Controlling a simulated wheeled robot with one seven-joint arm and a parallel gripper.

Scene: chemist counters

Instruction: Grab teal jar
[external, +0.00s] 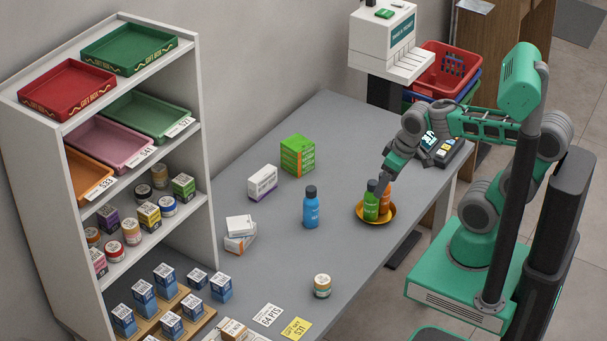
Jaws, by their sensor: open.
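A small jar (322,286) with a pale lid and what looks like a teal band stands upright on the front part of the grey counter (270,240). It is the likeliest teal jar in view; its label is too small to read. My gripper (387,171) is at the right side of the counter, just above an orange bowl, well behind and to the right of the jar. It is open and does not touch the jar. Its fingertips are small and partly lost against the bottles there.
The orange bowl (361,212) holds a green bottle (371,205) and an orange bottle (385,197), close to my gripper. A blue bottle (311,208) stands left of it. Boxes, including a green one (298,155), stand farther back. Cards (296,328) lie in front. The counter around the jar is clear.

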